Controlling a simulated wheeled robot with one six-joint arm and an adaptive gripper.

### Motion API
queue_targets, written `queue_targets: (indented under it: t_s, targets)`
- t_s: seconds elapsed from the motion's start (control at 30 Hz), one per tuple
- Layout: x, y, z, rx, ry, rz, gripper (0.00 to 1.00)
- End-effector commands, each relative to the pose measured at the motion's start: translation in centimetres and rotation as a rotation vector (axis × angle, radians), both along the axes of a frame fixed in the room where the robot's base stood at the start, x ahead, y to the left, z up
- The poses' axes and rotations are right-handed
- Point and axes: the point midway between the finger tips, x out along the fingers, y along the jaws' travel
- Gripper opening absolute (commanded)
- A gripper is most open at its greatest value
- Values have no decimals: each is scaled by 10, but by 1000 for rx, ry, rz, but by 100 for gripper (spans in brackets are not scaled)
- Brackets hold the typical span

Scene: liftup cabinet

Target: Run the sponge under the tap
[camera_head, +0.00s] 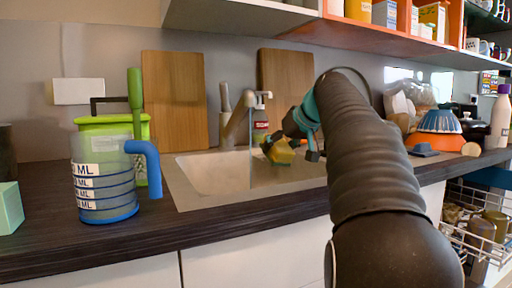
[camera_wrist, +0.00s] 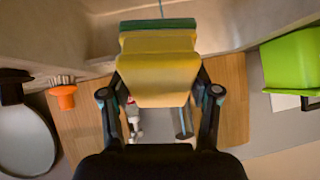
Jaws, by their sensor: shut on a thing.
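My gripper (camera_wrist: 160,92) is shut on a yellow sponge (camera_wrist: 158,72) with a green scouring layer, held between its two fingers. In the head view the sponge (camera_head: 279,153) is above the right part of the sink basin (camera_head: 215,172), close to the tap. The tap (camera_head: 238,115) stands at the back of the sink, and a thin line like a water stream runs down from its spout. The sponge appears just right of that line. In the wrist view a thin line also meets the green edge; I cannot tell whether it touches.
A measuring jug (camera_head: 105,180) with a blue handle stands on the counter left of the sink. Two wooden boards (camera_head: 174,98) lean on the wall behind. A soap bottle (camera_head: 260,127) stands behind the sink. An open dish rack (camera_head: 480,232) is at the lower right.

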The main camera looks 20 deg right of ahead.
Motion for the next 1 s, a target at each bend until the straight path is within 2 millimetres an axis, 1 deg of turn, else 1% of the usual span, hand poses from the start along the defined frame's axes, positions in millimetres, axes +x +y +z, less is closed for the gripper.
queue_targets:
  t_s: [0.47,1.0]
  targets:
    - [-2,-1,2,0,0,0,34]
    - [-32,-13,30,-1,-1,-2,34]
